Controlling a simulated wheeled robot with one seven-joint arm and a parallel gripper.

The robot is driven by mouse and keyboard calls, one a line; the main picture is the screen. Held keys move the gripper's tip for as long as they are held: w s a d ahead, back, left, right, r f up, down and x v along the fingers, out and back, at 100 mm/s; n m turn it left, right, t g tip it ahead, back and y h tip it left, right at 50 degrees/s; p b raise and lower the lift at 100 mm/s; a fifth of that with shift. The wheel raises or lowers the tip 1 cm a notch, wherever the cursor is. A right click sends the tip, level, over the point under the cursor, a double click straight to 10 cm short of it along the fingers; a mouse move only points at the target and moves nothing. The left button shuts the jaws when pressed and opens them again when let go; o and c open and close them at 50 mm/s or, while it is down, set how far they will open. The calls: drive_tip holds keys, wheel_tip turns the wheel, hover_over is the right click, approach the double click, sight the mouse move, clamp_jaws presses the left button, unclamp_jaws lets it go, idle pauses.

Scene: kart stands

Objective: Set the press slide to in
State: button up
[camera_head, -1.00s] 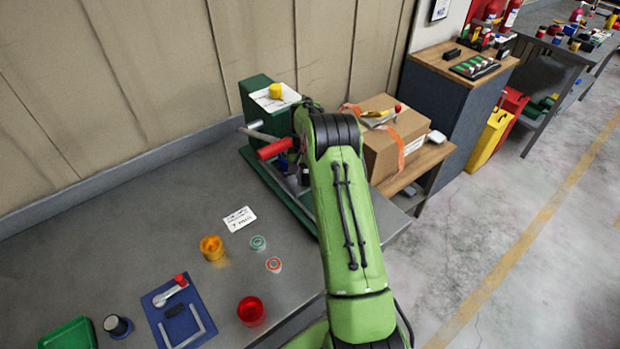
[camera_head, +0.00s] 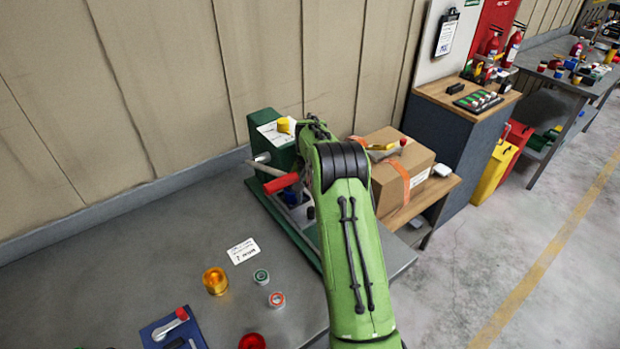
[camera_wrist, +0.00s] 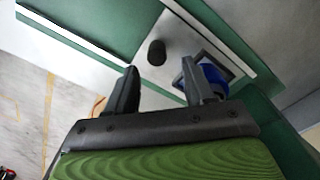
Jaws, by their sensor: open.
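The green press (camera_head: 262,150) stands at the back of the grey bench, with a red-gripped lever (camera_head: 281,183) on its front. In the wrist view, a pale metal plate (camera_wrist: 180,38) with a black knob (camera_wrist: 156,52) lies on the press's green base (camera_wrist: 120,12). I cannot tell for sure that this is the slide, or its setting. A blue part (camera_wrist: 213,76) sits in a dark square frame beside the knob, partly behind a finger. My gripper (camera_wrist: 160,84) is open and empty, its fingers on either side of the knob's line and apart from it. My arm hides it in the head view.
A cardboard box (camera_head: 400,180) on a wooden stand is close right of my arm. An amber cup (camera_head: 215,281), a white card (camera_head: 243,251), two small round pieces and a blue tray (camera_head: 170,330) lie on the bench. A wall is behind.

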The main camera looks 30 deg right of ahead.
wheel_tip(320, 180, up, 11)
drive_tip(key=p, duration=0.1)
drive_tip(key=shift+f, duration=0.15)
idle(0.3)
